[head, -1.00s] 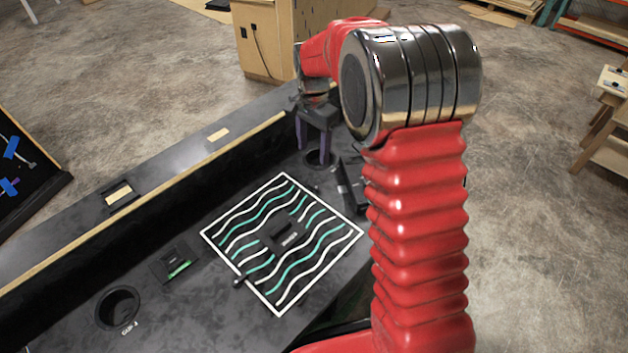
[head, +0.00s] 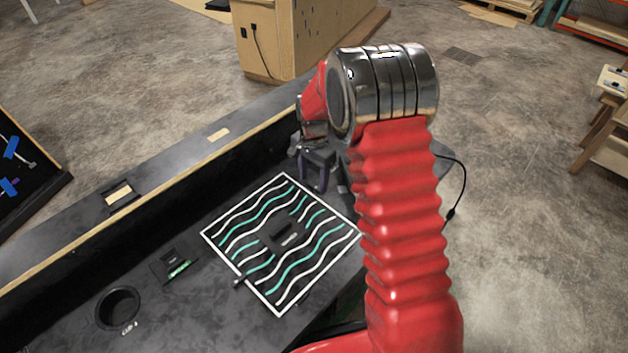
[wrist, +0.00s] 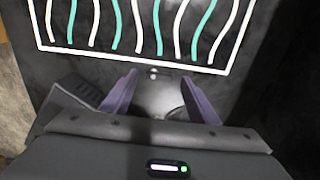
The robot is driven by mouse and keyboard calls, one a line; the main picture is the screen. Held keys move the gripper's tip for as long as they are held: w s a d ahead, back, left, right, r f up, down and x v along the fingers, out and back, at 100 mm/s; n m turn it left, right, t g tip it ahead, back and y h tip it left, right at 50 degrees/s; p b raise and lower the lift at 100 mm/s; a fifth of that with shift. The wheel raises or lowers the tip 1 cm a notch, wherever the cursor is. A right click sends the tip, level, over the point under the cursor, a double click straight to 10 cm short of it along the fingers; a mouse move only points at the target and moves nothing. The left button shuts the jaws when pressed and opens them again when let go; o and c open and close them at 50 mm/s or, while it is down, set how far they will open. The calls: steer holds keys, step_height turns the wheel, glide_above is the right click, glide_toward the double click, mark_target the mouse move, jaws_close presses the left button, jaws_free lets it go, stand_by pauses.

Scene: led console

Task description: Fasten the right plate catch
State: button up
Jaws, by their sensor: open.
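The plate (head: 222,252), black with white and green wavy lines and a white border, lies on the console. In the wrist view, its near border (wrist: 150,58) runs across the top. The right plate catch (wrist: 152,73), a small dark knob with light spots, sits just outside that border. My gripper (head: 313,188) is open and low over the console by the plate's upper right edge. In the wrist view its purple fingers (wrist: 158,98) stand apart, with the catch just ahead of the gap, and nothing is held. In the head view the gripper hides the catch. Another catch (head: 240,281) is at the lower left edge.
A dark ridged block (wrist: 75,93) stands close beside the left finger in the wrist view. A round cup hole (head: 117,308) and a small panel with a green light (head: 174,263) are at left. A raised ledge (head: 215,170) runs along the back.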

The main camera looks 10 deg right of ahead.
steer(key=shift+f, duration=0.45)
steer(key=c, duration=1)
